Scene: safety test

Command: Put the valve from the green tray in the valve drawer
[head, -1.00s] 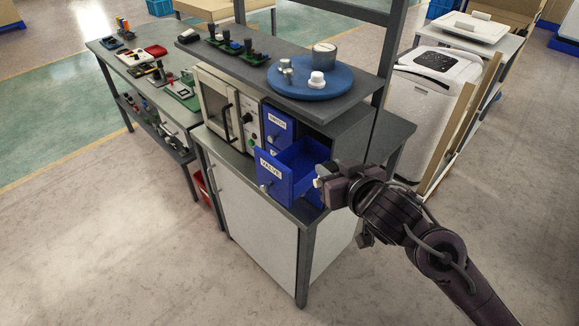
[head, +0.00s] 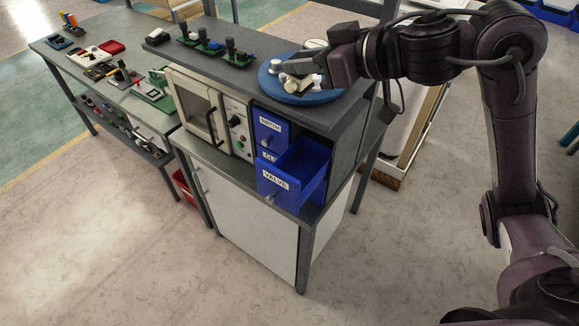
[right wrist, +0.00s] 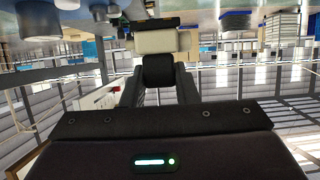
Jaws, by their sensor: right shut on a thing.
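The VALVE drawer (head: 270,185) is a blue drawer pulled open, low in the drawer stack; its visible inside looks empty. My right gripper (head: 297,70) is over the round blue plate (head: 325,97), on the same shelf. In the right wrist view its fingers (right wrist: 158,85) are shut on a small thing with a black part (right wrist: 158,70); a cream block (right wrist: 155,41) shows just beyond. I cannot tell whether this is the valve. My left gripper is not in view.
A metal part (head: 275,66) stands on the blue plate. A white oven (head: 236,125) stands left of the drawers. The SWITCH drawer (head: 270,128) above is closed. A lower bench (head: 60,50) at left holds several parts and trays.

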